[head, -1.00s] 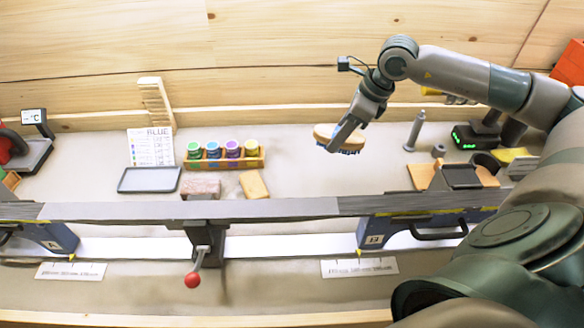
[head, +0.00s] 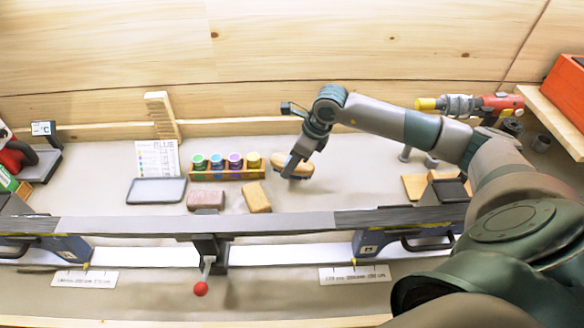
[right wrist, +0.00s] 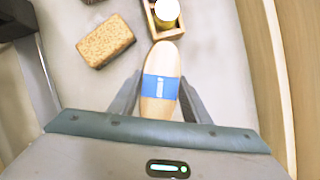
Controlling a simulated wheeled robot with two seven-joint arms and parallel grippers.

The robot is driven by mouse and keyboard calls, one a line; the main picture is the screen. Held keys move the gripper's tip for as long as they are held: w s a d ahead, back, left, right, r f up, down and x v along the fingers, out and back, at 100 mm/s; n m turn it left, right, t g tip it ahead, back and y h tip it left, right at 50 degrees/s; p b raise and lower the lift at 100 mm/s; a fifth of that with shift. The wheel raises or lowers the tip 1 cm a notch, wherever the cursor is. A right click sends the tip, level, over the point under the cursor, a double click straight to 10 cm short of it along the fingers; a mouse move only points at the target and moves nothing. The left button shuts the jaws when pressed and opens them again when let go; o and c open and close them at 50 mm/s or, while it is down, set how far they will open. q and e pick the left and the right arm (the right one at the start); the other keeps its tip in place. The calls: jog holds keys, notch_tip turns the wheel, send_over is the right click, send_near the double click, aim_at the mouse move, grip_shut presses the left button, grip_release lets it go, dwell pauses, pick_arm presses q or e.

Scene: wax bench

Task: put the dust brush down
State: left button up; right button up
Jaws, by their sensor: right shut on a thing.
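The dust brush (head: 283,158) has a pale wooden back; in the right wrist view the brush (right wrist: 161,62) shows a blue band across it. My right gripper (head: 291,168) is shut on the brush, with one finger along each side of it in the right wrist view (right wrist: 158,100). The brush is low over or at the bench top (head: 330,190), just right of the jar rack. I cannot tell whether its underside touches the bench. My left gripper is not in view.
A rack of wax jars (head: 228,174) stands left of the brush. A tan block (head: 257,197) and a pinkish block (head: 206,199) lie in front. A grey tray (head: 157,191) is farther left.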

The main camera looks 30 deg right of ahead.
dwell(0.3)
notch_tip(320, 180, down, 3)
jog(key=shift+f+p, duration=0.1)
jog(key=shift+p, duration=1.05)
jog(key=shift+f, duration=0.45)
jog(key=o, duration=0.6)
jog(key=shift+f, duration=0.15)
jog(key=o, duration=0.4)
jog(key=shift+r, duration=0.2)
